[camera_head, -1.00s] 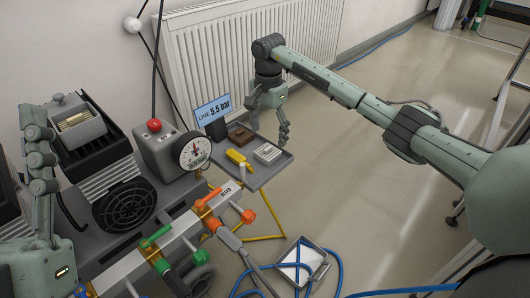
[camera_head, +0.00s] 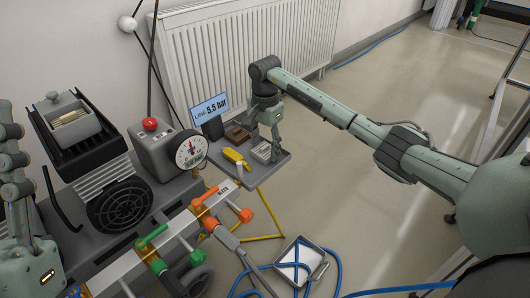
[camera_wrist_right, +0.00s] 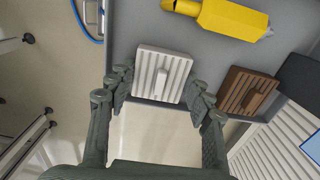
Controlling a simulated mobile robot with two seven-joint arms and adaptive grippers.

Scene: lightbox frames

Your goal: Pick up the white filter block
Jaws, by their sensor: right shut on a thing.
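The white filter block (camera_head: 262,152) is a pale ribbed block near the right end of the grey tray (camera_head: 222,160). In the right wrist view the block (camera_wrist_right: 150,72) shows its ribbed face and a small raised grip. My right gripper (camera_head: 266,142) comes down over it from above. In the wrist view the right gripper's fingers (camera_wrist_right: 160,92) stand at both sides of the block's near part and are shut on it. It appears still at tray level. My left gripper (camera_head: 12,160) is at the left edge, partly cut off, with its fingertips unclear.
A brown ribbed block (camera_head: 237,134) and a yellow tool (camera_head: 235,157) lie close by on the tray. A "LINE 5.5 bar" sign (camera_head: 210,108) stands behind. A gauge (camera_head: 190,152), compressor and valve manifold (camera_head: 130,265) fill the left.

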